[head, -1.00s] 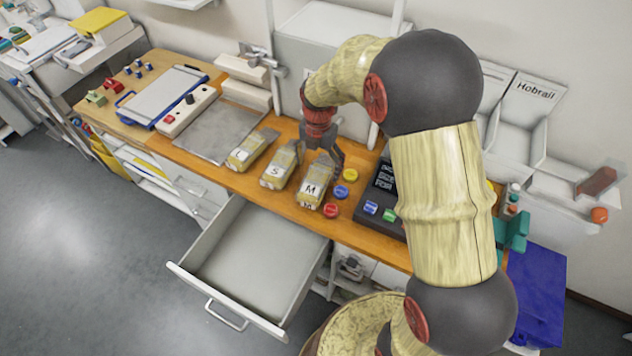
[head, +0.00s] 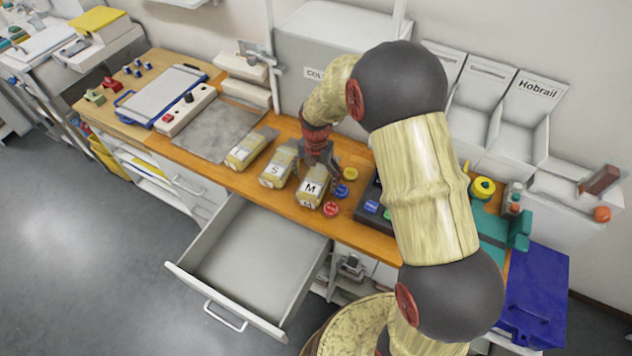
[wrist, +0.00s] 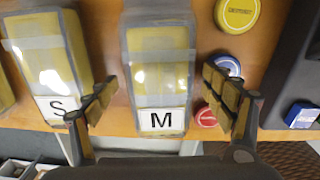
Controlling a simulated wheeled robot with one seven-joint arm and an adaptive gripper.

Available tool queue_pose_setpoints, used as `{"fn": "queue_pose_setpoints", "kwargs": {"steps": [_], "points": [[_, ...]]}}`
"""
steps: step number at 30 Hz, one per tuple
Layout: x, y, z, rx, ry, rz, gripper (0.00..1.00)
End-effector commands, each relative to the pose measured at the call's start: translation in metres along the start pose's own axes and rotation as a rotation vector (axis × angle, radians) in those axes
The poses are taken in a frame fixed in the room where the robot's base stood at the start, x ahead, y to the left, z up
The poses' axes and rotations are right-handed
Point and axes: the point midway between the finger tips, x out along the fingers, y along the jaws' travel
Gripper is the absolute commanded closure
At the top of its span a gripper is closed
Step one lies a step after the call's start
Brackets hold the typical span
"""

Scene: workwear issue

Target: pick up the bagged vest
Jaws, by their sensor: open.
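Three clear-bagged yellow vests lie in a row on the wooden counter, labelled L (head: 246,150), S (head: 278,168) and M (head: 311,190). My gripper (head: 320,160) is over the back part of the M bag. In the wrist view, the open fingers (wrist: 162,92) stand on either side of the M bag (wrist: 160,65), with gaps to it. The left finger lies between the M bag and the S bag (wrist: 45,50), overlapping the S bag's edge in the picture. Nothing is held. Whether the fingertips reach the counter cannot be told.
Yellow (head: 350,174), blue (head: 342,190) and red (head: 331,209) discs lie close to the right of the M bag. A dark device (head: 370,205) is further right. An empty open drawer (head: 255,250) juts out below the counter. A grey cabinet (head: 335,65) stands behind.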

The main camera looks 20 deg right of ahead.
Motion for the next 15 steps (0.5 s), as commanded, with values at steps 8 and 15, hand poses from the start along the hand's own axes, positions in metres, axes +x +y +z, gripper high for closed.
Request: {"fn": "queue_pose_setpoints", "kwargs": {"steps": [8, 15], "points": [[-0.0007, -0.0001, 0.0000, 0.000, 0.000, 0.000, 0.28], [-0.0007, -0.0001, 0.0000, 0.000, 0.000, 0.000, 0.42]]}}
